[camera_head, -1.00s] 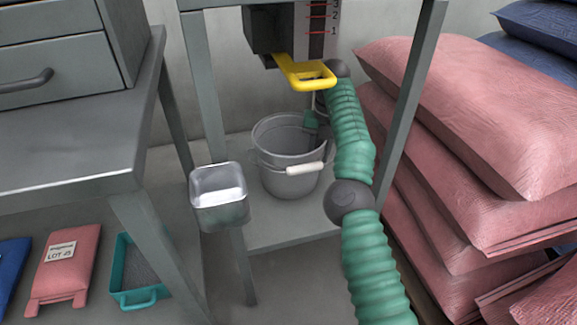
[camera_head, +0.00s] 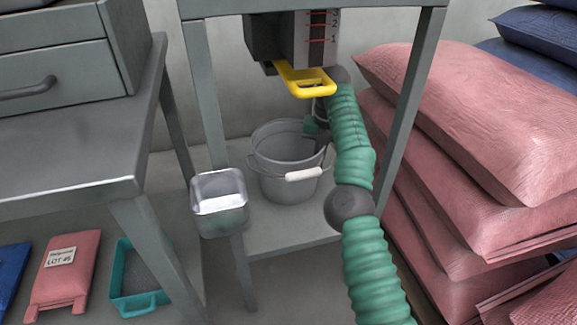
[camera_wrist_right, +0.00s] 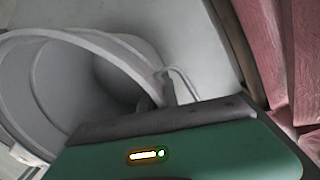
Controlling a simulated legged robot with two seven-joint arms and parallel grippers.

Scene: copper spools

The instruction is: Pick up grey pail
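The grey pail (camera_head: 287,178) stands on the low shelf under the stand in the head view. Its wire bail with a white grip (camera_head: 304,174) hangs down at the front. In the right wrist view the pail (camera_wrist_right: 45,95) fills the left side, with its rim running to the fingers. My right gripper (camera_head: 319,137) points down at the pail's right rim. In the wrist view its fingers (camera_wrist_right: 158,97) are close together with the rim between them, near the bail's end. The fingertips are partly hidden. My left gripper is out of view.
A yellow handle (camera_head: 305,80) juts out above the pail, close to my right arm. A metal bin (camera_head: 220,222) hangs at the stand's front left leg. Pink sacks (camera_head: 470,130) are stacked on the right. The low shelf (camera_head: 270,234) is bare before the pail.

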